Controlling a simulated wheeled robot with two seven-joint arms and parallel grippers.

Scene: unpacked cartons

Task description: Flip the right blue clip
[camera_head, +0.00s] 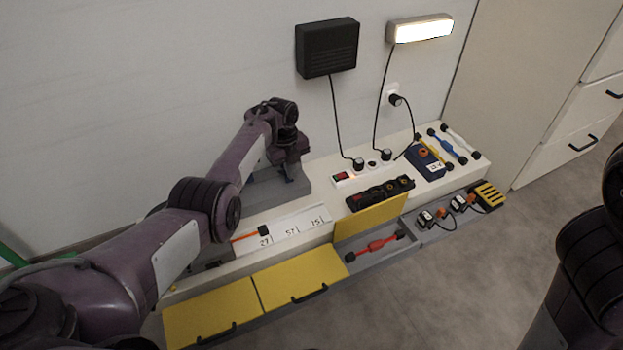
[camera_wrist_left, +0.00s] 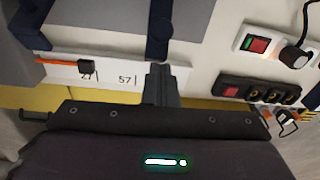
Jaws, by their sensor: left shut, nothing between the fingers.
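A grey case (camera_head: 262,193) stands on the white bench, partly hidden behind my left arm; its grey surface also fills the upper left of the left wrist view (camera_wrist_left: 105,22). Two dark blue strap-like parts show on it there, apparently the clips: the left blue clip (camera_wrist_left: 30,18) and the right blue clip (camera_wrist_left: 161,22). My left gripper (camera_head: 290,176) is over the right side of the case. In the left wrist view its fingers (camera_wrist_left: 160,72) are shut and empty, just at the lower end of the right clip; whether they touch it I cannot tell. My right gripper is out of view.
A numbered white strip (camera_head: 290,230) with an orange tool (camera_head: 250,235) lies in front of the case. A black socket strip (camera_head: 380,194) and a red-switched white strip (camera_head: 345,178) lie to the right. Yellow-lidded bins (camera_head: 300,275) line the front; one lid (camera_head: 370,220) stands open.

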